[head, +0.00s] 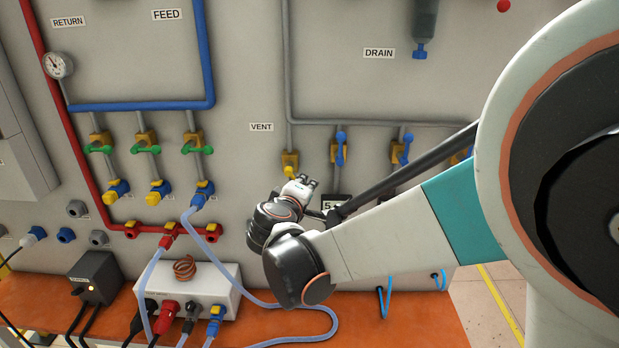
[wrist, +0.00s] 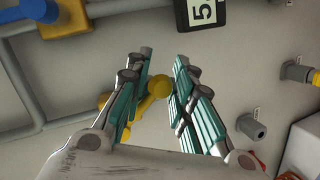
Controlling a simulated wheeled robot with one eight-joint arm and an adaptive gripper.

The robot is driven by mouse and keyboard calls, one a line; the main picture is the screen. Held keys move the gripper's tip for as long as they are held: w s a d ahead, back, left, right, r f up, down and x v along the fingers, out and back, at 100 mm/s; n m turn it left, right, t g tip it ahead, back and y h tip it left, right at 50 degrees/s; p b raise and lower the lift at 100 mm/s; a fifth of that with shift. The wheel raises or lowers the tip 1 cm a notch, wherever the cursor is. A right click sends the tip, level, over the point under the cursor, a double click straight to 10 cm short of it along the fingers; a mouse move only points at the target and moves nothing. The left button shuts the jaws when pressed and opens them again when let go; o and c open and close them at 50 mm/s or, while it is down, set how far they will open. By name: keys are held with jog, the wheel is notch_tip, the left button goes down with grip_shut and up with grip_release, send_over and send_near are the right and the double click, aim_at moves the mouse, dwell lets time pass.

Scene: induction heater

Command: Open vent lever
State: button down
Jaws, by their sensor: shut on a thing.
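The vent valve (head: 290,158) is a yellow fitting on a grey vertical pipe below the VENT label (head: 261,127) in the head view. Its small yellow lever (head: 289,171) hangs just under it. My gripper (head: 303,180) is at the panel by this lever, seen small and partly from behind. In the wrist view, the yellow lever (wrist: 158,88) has a round knob between the teal-padded fingers of my gripper (wrist: 163,62). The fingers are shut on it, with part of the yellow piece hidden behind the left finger.
Valves with blue levers (head: 341,150) stand to the right under the DRAIN pipe. A black tag marked 5 (wrist: 202,12) is close above my fingers. Green-levered valves (head: 146,145) are left. Hoses and a white box (head: 190,295) occupy the orange bench (head: 400,325).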

jog(key=shift+w+a+f+m+y+b, duration=0.1)
jog(key=shift+a+f+m+y+b, duration=0.1)
jog(key=shift+a+m+y, duration=0.5)
jog(key=shift+a+f+m+y+b, duration=0.15)
jog(key=shift+a+m+y, duration=0.3)
jog(key=shift+m, duration=0.4)
jog(key=shift+w+a+f+m+y+b, duration=0.1)
jog(key=shift+a+f+m+y+b, duration=0.1)
jog(key=shift+a+m+y, duration=0.4)
jog(key=shift+a+r+m, duration=0.1)
jog(key=shift+m, duration=0.15)
jog(key=c, duration=1.3)
grip_release()
jog(key=shift+s+a, duration=0.1)
jog(key=shift+h, duration=0.25)
jog(key=shift+d, duration=0.2)
